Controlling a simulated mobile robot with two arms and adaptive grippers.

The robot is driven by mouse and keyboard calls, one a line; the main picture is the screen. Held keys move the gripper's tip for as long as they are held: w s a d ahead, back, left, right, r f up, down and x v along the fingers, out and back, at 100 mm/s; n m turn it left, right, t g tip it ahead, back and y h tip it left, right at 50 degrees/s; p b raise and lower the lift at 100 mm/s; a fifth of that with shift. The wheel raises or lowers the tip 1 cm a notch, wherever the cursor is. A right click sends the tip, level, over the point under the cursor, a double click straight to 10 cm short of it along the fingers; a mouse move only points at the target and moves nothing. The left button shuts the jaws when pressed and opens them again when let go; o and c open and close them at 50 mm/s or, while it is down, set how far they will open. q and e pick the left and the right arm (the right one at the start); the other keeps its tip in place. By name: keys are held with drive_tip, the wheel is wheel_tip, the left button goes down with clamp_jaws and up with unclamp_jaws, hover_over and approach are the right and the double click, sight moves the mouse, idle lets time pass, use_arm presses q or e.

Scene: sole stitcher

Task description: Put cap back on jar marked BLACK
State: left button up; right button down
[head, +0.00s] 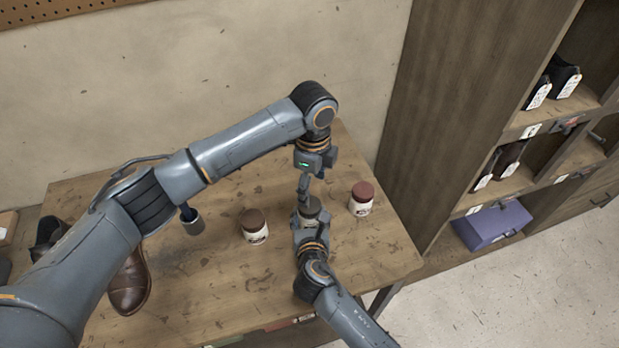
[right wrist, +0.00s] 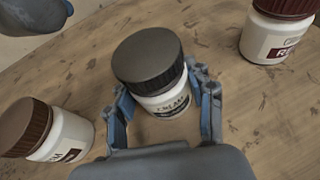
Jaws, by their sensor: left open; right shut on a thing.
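The jar with a dark grey cap (right wrist: 150,60) stands upright between the fingers of my right gripper (right wrist: 165,115), which is shut around its body. Its white label (right wrist: 172,106) is turned partly away and hard to read. The cap sits on the jar top and looks level with it. The capped jar also shows in the head view (head: 310,207), with my right gripper (head: 309,222) on it. My left gripper (head: 304,190) is open and points down just above and behind the cap. I cannot tell whether its fingers touch the cap.
A brown-capped jar (head: 254,226) stands to the left and a red-capped jar (head: 361,198) to the right. Brown shoes (head: 130,285) are at the table's left. Shelves (head: 500,150) stand beyond the right edge.

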use_arm(q)
drive_tip(key=n, duration=0.4)
drive_tip(key=shift+r+n, duration=0.1)
drive_tip(key=shift+n, duration=0.2)
drive_tip(key=n, duration=0.4)
drive_tip(key=shift+r, duration=0.15)
drive_tip(key=n, duration=0.4)
drive_tip(key=shift+r+n, duration=0.1)
drive_tip(key=shift+n, duration=0.2)
drive_tip(key=n, duration=0.4)
drive_tip(key=shift+r, duration=0.1)
drive_tip(key=n, duration=0.4)
drive_tip(key=shift+r+n, duration=0.1)
drive_tip(key=shift+n, duration=0.2)
drive_tip(key=n, duration=0.4)
drive_tip(key=shift+a+r, duration=0.1)
drive_tip(key=shift+r, duration=0.05)
drive_tip(key=n, duration=0.4)
drive_tip(key=shift+a, duration=0.1)
drive_tip(key=n, duration=0.5)
drive_tip(key=shift+a+r+n, duration=0.1)
drive_tip(key=shift+r+n, duration=0.05)
drive_tip(key=shift+n, duration=0.15)
